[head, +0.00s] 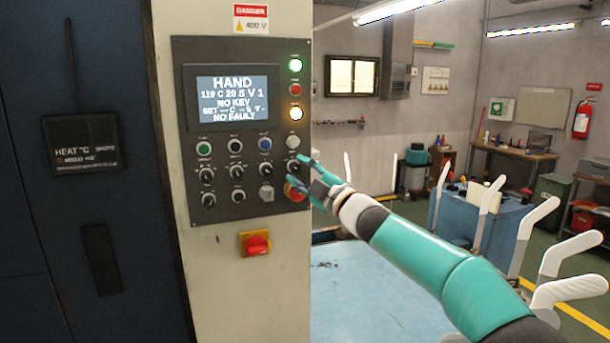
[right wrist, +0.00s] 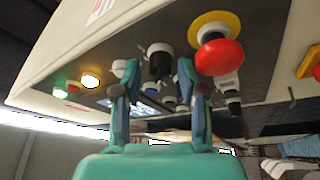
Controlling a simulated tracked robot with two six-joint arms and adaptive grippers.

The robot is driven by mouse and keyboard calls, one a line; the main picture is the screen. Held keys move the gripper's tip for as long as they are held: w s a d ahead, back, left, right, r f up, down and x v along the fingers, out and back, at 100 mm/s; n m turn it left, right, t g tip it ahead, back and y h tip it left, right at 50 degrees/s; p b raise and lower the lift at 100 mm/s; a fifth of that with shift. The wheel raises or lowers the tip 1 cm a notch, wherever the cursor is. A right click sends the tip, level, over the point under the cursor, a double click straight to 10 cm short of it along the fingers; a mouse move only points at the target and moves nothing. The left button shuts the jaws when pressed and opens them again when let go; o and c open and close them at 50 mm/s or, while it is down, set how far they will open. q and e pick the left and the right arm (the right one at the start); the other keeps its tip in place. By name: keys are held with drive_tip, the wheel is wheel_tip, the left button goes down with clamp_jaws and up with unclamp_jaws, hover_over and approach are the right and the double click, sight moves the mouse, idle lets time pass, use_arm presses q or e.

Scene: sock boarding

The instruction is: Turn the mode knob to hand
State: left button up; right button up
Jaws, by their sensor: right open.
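The control panel (head: 225,212) is on the front of a pale cabinet post. Its display (head: 233,98) reads HAND on the top line, with NO KEY and NO FAULT below. My right gripper (head: 297,168) is open at the panel's right edge, by the rightmost knob of the upper knob row. In the right wrist view, a black knob (right wrist: 159,58) shows between the open fingers (right wrist: 158,76); I cannot tell whether they touch it. Its label and pointer are not readable. My left gripper is not in view.
A red emergency stop button (head: 293,192) on a yellow ring is just below my right gripper; it also shows in the right wrist view (right wrist: 219,57). Several knobs and buttons sit to the left. A red rotary switch (head: 257,244) is below the panel.

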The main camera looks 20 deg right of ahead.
drive_tip(key=shift+a+f, duration=0.1)
drive_tip(key=shift+f, duration=0.2)
drive_tip(key=v, duration=0.7)
drive_tip(key=shift+s+d, duration=0.3)
drive_tip(key=shift+s, duration=0.1)
drive_tip(key=shift+r, duration=0.15)
